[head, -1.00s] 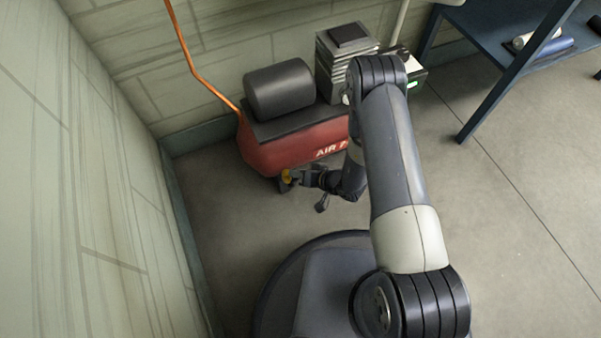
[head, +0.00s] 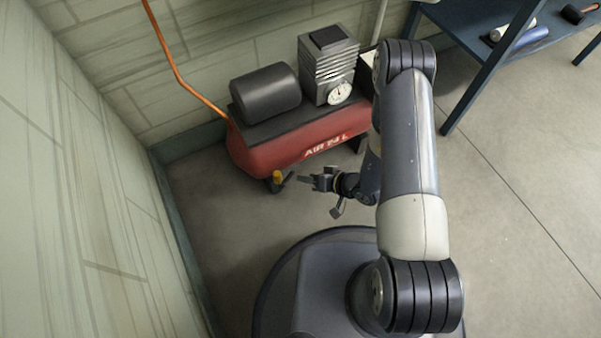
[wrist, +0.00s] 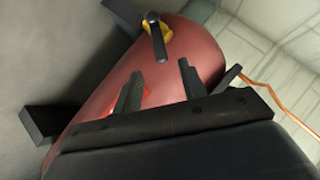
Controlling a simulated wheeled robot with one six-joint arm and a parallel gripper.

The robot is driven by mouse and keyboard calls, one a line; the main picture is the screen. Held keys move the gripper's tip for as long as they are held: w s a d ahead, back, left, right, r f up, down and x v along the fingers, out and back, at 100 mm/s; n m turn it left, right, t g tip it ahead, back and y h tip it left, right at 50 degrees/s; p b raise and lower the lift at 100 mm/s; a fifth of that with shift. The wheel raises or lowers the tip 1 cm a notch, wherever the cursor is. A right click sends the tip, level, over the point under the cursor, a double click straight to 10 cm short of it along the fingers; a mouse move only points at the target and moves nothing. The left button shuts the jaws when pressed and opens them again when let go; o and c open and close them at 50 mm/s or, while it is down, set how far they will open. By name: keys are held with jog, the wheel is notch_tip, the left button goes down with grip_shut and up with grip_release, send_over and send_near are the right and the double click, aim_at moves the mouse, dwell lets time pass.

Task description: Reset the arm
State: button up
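My gripper (head: 304,180) is in front of the red air compressor tank (head: 262,152) in the head view, low down and to the right of a small yellow valve (head: 277,177). In the wrist view my gripper (wrist: 158,82) has its two dark fingers apart with nothing between them. The red tank (wrist: 196,52) fills the space beyond the fingers. The yellow valve (wrist: 166,28) with its dark lever (wrist: 158,45) sits at the tank's end, apart from the fingertips.
A black cylinder (head: 266,92) and a grey finned block (head: 328,68) with a dial (head: 339,93) top the tank. An orange hose (head: 168,50) runs up the wall. A blue table (head: 470,32) stands at the upper right. The floor (head: 505,190) at right is clear.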

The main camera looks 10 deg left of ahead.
aim_at(293, 174)
jog(key=shift+v, duration=0.8)
jog(key=b+x, duration=0.3)
jog(key=x, duration=0.8)
jog(key=shift+d, duration=0.1)
